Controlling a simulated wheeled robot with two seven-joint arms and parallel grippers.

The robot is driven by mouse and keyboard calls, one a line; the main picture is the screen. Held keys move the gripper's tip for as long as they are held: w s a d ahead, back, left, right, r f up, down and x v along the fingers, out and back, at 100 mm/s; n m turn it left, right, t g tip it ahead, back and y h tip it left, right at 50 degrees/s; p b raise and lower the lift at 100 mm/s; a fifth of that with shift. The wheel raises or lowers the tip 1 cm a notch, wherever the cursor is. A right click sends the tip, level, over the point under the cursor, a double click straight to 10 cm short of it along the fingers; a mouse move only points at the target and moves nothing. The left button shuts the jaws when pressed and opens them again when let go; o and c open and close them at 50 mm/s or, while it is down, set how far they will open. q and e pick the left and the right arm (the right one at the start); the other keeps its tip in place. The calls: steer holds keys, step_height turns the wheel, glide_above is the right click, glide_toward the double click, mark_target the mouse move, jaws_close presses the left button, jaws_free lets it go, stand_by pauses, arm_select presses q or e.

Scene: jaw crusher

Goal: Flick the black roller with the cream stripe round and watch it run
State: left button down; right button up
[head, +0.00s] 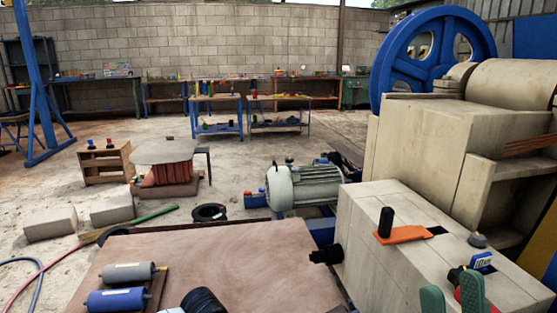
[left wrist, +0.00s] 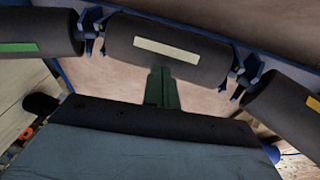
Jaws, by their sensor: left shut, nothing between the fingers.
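The black roller with the cream stripe (left wrist: 168,45) is the middle one of three rollers in the left wrist view. It sits between blue brackets, its stripe facing the camera. My left gripper (left wrist: 160,72) is shut and empty, its dark green fingertips just below the roller's middle in the picture. I cannot tell whether they touch it. I cannot make out this roller or the left gripper in the head view. My right gripper (head: 452,292) is at the bottom right of the head view, its green fingers apart over the pale block.
A roller with a green stripe (left wrist: 35,35) and one with a yellow stripe (left wrist: 290,108) flank it. A brown tabletop (head: 225,258) bears a grey roller (head: 128,271) and a blue roller (head: 115,299). An orange piece (head: 404,235) lies on the pale block (head: 360,222).

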arm_select(q)
steer(key=shift+f, duration=0.2)
stand_by(0.4)
steer(key=shift+f, duration=0.3)
steer(key=shift+r, duration=0.7)
steer(key=s+d+f+p, duration=0.1)
steer(key=s+f+p, duration=0.1)
steer(key=s, duration=0.4)
steer(key=shift+d, duration=0.1)
